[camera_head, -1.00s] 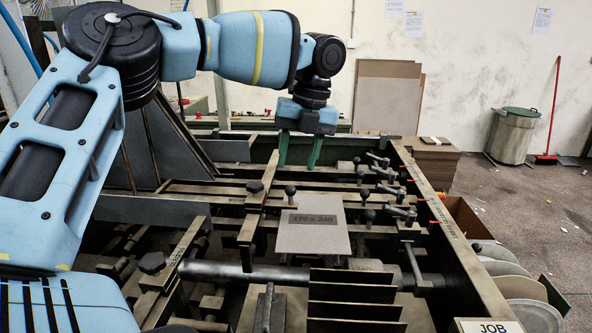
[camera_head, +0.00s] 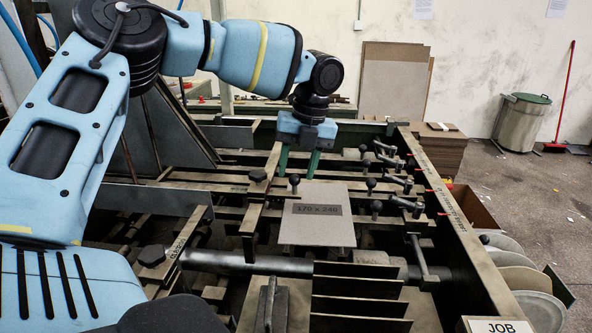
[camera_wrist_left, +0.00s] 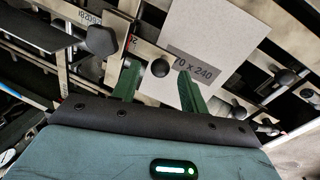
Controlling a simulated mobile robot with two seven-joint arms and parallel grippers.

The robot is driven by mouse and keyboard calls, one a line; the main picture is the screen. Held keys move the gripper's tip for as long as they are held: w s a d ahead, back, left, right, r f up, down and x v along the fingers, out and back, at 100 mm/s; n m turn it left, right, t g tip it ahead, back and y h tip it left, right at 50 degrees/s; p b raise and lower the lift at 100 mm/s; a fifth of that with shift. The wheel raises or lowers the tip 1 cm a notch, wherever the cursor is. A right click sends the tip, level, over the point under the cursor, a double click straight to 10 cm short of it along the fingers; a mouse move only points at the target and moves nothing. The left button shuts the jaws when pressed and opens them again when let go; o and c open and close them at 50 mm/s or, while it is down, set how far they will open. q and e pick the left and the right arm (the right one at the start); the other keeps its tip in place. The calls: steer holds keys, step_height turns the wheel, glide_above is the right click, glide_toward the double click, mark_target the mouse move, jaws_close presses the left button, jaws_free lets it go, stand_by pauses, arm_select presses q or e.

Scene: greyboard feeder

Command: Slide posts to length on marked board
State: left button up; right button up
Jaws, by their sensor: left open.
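The grey board (camera_head: 318,232) marked "170 x 240" lies on the feeder, and it also shows in the wrist view (camera_wrist_left: 208,38). My left gripper (camera_head: 297,168) points down just beyond the board's far edge, its two green fingers apart. In the wrist view the open fingers (camera_wrist_left: 160,84) stand on either side of a small black knob (camera_wrist_left: 160,67); I cannot tell whether they touch it. In the head view a knobbed post (camera_head: 294,181) stands just below the fingers. Other black-knobbed posts (camera_head: 371,184) stand right of the board. My right gripper is not in view.
Clamp levers (camera_head: 405,204) line the right side rail (camera_head: 452,210), which carries red marks. A larger black knob (camera_head: 257,175) sits on a bar left of the gripper. Dark upright plates (camera_head: 355,294) stand in front of the board. A JOB card (camera_head: 498,326) is at bottom right.

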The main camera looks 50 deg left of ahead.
arm_select(q)
steer(key=shift+s+a+f, duration=0.1)
steer(key=shift+f, duration=0.65)
jaws_close()
